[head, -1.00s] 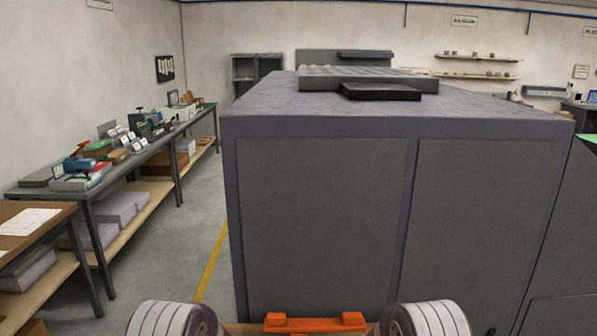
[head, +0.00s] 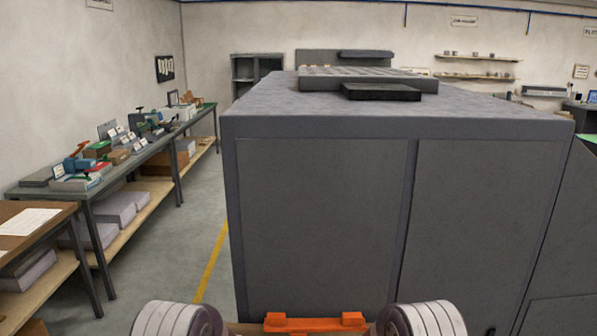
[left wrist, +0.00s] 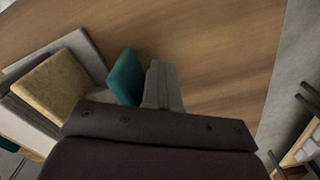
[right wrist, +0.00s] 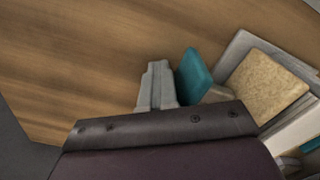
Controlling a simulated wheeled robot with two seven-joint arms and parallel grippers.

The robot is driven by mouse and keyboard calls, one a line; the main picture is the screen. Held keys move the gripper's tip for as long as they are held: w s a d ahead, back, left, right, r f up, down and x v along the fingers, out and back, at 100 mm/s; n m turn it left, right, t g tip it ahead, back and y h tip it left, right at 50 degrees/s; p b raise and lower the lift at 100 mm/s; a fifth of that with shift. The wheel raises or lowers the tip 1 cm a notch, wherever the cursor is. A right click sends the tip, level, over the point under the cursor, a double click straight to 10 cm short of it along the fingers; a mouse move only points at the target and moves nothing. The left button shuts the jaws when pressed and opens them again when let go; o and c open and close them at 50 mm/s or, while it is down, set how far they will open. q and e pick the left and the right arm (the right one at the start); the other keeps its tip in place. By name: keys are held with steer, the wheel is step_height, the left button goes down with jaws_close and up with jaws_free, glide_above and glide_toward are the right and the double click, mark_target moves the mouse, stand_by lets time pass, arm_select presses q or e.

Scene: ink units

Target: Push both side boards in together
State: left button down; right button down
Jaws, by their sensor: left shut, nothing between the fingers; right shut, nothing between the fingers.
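In the left wrist view my left gripper (left wrist: 160,78) is shut and empty over a wooden surface (left wrist: 205,35). A teal upright piece (left wrist: 126,74), perhaps one side board, stands close beside its fingers; I cannot tell whether they touch. In the right wrist view my right gripper (right wrist: 156,75) is also shut and empty. A teal piece (right wrist: 193,74) stands close beside it, contact unclear. A tan speckled block (left wrist: 53,82) with pale grey boards lies beyond the teal piece; a similar block shows in the right wrist view (right wrist: 266,85). The head view hides both fingertips.
A large dark grey cabinet (head: 320,220) fills the middle of the head view. An orange bracket (head: 316,323) shows at the bottom edge. Benches (head: 85,195) with tools run along the left. A floor aisle with a yellow line (head: 210,262) lies between.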

steer(key=shift+a, duration=0.15)
arm_select(q)
steer(key=shift+d, duration=0.6)
steer(key=shift+w, duration=0.1)
arm_select(e)
steer(key=shift+a, duration=0.55)
arm_select(q)
steer(key=shift+a, duration=0.1)
stand_by(0.3)
steer(key=shift+a+r, duration=0.35)
steer(key=shift+a, duration=0.45)
steer(key=shift+a+r, duration=0.3)
steer(key=shift+a, duration=0.55)
steer(key=shift+a+r, duration=0.35)
steer(key=shift+a, duration=0.45)
arm_select(e)
steer(key=shift+d+r, duration=0.35)
steer(key=shift+d, duration=0.5)
steer(key=shift+d+r, duration=0.3)
steer(key=shift+d, duration=0.5)
steer(key=shift+d+r, duration=0.35)
steer(key=shift+d, duration=0.5)
